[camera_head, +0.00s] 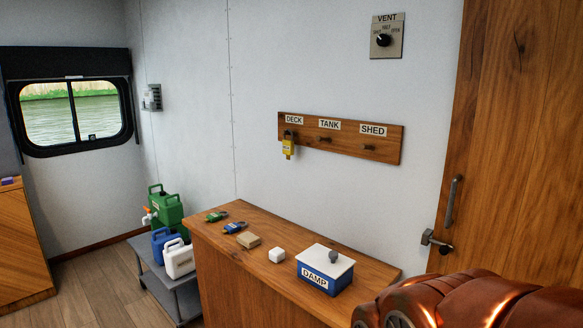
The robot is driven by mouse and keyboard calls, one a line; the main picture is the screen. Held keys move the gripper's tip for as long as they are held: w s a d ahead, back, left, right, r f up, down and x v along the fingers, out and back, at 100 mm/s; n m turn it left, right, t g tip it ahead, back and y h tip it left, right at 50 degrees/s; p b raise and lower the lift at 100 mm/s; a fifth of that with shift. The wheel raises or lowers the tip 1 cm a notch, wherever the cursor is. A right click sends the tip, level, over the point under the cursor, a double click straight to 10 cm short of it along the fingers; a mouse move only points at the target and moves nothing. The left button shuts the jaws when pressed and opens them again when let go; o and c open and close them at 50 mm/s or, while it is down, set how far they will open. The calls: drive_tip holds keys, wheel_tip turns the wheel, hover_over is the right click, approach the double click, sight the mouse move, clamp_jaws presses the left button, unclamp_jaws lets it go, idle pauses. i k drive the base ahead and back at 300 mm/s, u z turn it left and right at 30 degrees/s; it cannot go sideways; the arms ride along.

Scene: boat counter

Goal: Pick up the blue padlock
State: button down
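The blue padlock (235,227) lies on the wooden counter (215,249), near its far left end. A green padlock (216,216) lies just behind it, apart from it. My arm shows as a reddish-brown shape at the lower right, well away from the padlocks. My gripper's fingers are not visible in this view.
A white cube (277,255) and a blue box marked DAMP with a white lid (325,260) stand on the counter. A peg board (340,138) with a yellow tag (288,148) hangs above. Canisters (180,258) stand on a low grey shelf (186,297) to the left.

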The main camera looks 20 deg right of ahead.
sight(233, 227)
drive_tip(key=u, duration=0.55)
drive_tip(key=i, duration=1.05)
drive_tip(key=u, duration=0.4)
drive_tip(key=i, duration=1.55)
drive_tip(key=z, duration=0.45)
